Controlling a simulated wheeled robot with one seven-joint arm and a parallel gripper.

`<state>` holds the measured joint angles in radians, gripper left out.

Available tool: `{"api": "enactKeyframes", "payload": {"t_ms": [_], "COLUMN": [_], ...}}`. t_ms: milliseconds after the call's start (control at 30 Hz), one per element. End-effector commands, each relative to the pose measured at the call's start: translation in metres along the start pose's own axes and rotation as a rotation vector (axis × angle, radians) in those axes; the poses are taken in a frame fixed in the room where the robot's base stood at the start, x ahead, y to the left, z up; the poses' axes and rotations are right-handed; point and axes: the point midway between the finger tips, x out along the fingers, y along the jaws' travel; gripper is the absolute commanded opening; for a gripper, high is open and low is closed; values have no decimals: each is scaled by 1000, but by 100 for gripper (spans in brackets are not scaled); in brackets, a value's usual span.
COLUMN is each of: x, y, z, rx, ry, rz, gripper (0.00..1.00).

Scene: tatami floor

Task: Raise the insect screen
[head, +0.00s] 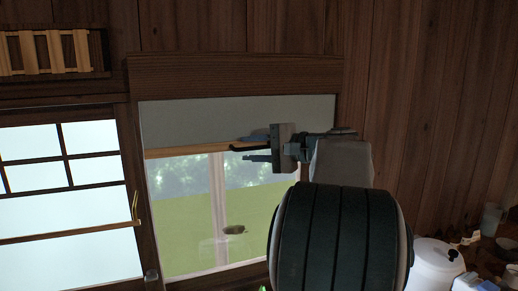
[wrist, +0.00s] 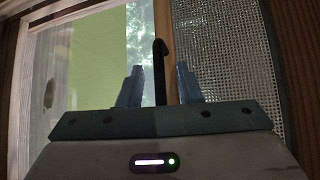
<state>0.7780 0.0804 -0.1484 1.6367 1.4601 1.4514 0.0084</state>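The insect screen (head: 200,120) is a grey mesh panel across the upper part of the window, with a pale wooden bar (head: 185,151) along its lower edge. In the wrist view the mesh (wrist: 232,55) is at the right and the bar (wrist: 178,30) runs upright. A dark hooked pull (wrist: 160,70) stands in front of the bar. My gripper (head: 250,148) is at the bar's right part. In the wrist view my gripper (wrist: 160,84) is open, its fingers on either side of the pull with gaps showing. My gripper hides the bar's right end in the head view.
A shoji panel (head: 65,200) with a dark lattice is left of the window. A wooden rack (head: 50,52) hangs at upper left. A white pot (head: 435,262) and a cup (head: 491,218) stand at lower right.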

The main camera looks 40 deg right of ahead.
Motion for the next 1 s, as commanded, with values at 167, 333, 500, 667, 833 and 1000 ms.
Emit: {"api": "enactKeyframes", "payload": {"t_ms": [167, 333, 500, 667, 833, 1000], "x": [-17, -53, -92, -120, -135, -138], "y": [2, 3, 2, 1, 0, 0], "z": [-1, -2, -1, -1, 0, 0], "rx": [-1, -1, 0, -1, -1, -1], "ry": [4, 6, 5, 5, 1, 1], "rz": [0, 0, 0, 0, -1, 0], "gripper": [32, 32, 32, 32, 32, 32]}}
